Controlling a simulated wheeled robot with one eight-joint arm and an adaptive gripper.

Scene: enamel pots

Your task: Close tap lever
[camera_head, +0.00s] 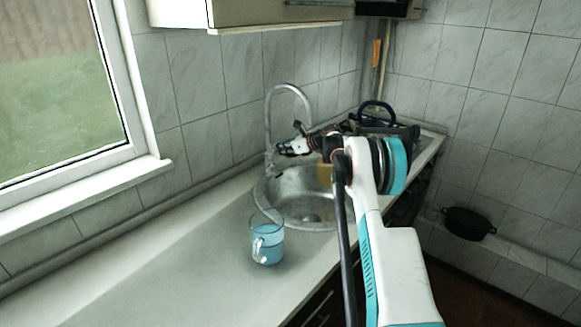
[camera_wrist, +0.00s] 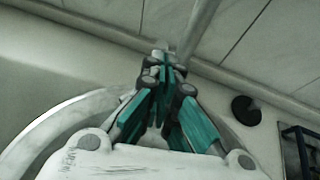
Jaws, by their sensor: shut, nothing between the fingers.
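The grey metal tap (camera_head: 268,130) stands at the back of the sink, its tall spout curving over to the right. My gripper (camera_head: 282,149) is close beside the tap's lower body, to its right in the head view. In the wrist view my gripper (camera_wrist: 163,68) has its teal fingers brought together, with nothing visible between them. The tap's column (camera_wrist: 196,28) rises just beyond the fingertips there. The tap lever is not clearly distinguishable; it may be hidden at the fingertips. I cannot tell whether the fingers touch the tap.
The round metal sink (camera_head: 284,213) lies below my arm, with a yellowish item (camera_head: 324,177) at its far side. Dark cookware (camera_head: 378,112) is behind my arm. The left counter is clear.

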